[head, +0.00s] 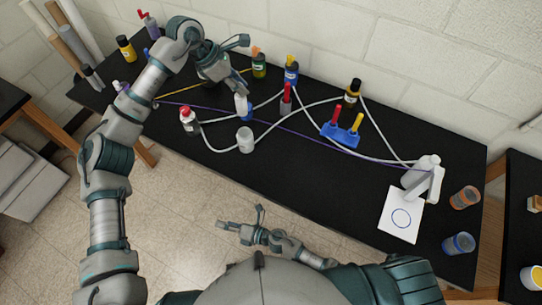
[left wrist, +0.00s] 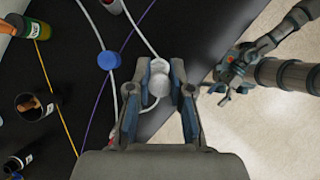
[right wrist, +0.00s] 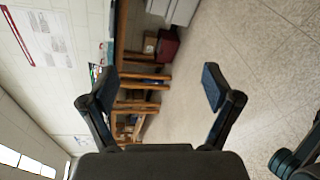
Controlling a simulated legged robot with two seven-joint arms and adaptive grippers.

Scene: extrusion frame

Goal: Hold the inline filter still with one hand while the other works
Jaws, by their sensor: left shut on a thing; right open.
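The inline filter appears to be the white canister (head: 245,140) on the pale tubing, near the front edge of the black table. My left gripper (head: 241,108) reaches down to it from behind. In the left wrist view the left jaws (left wrist: 167,75) are shut around the white rounded body of the filter (left wrist: 158,86). My right gripper (head: 239,216) is open and empty, over the floor in front of the table. Its spread fingers show in the right wrist view (right wrist: 157,90).
A red-capped bottle (head: 188,120) stands left of the filter. Yellow and purple cords cross the table. The front middle-right is clear.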

